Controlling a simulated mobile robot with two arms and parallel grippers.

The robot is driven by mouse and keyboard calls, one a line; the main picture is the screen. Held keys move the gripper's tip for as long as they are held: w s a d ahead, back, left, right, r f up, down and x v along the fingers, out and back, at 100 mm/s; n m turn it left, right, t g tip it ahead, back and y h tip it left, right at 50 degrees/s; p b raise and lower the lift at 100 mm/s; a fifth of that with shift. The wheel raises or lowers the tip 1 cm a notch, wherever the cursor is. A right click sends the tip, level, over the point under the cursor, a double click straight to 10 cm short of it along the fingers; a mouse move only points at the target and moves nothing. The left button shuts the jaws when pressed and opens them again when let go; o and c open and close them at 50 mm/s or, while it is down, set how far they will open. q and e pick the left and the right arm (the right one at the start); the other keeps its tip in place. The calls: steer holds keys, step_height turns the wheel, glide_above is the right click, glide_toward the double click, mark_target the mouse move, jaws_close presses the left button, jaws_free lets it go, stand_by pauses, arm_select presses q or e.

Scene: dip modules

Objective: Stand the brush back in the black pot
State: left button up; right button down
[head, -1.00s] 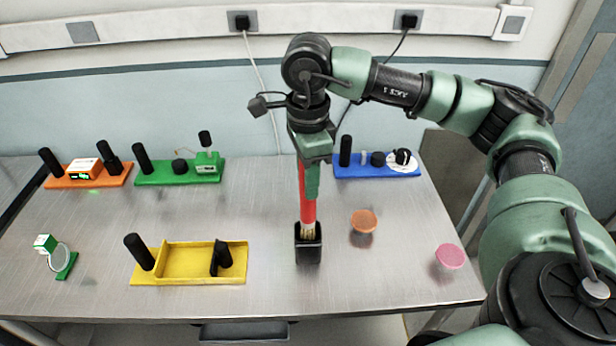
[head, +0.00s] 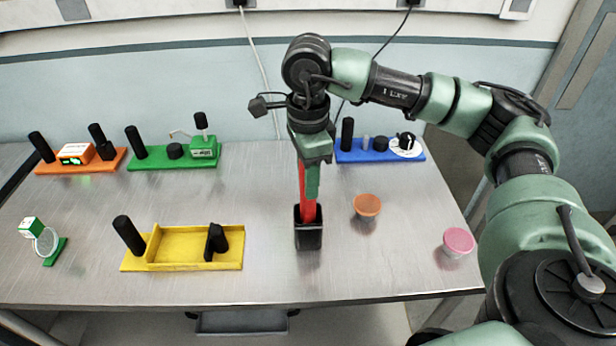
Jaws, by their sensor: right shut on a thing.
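The black pot (head: 308,238) stands upright on the metal table near its front middle. The red brush (head: 307,206) is upright with its lower end inside the pot, so its bristles are hidden. My right gripper (head: 308,185) points straight down above the pot and is shut on the upper part of the brush. My left gripper does not show in the head view.
An orange cup (head: 367,205) and a pink cup (head: 458,241) stand right of the pot. A yellow tray module (head: 185,262) lies to the left. Orange (head: 112,160), green (head: 165,163) and blue (head: 375,156) modules line the back. A small green-and-white stand (head: 57,250) is far left.

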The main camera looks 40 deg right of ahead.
stand_by(0.4)
steer(key=c, duration=1)
jaws_free()
steer(key=shift+r, duration=0.1)
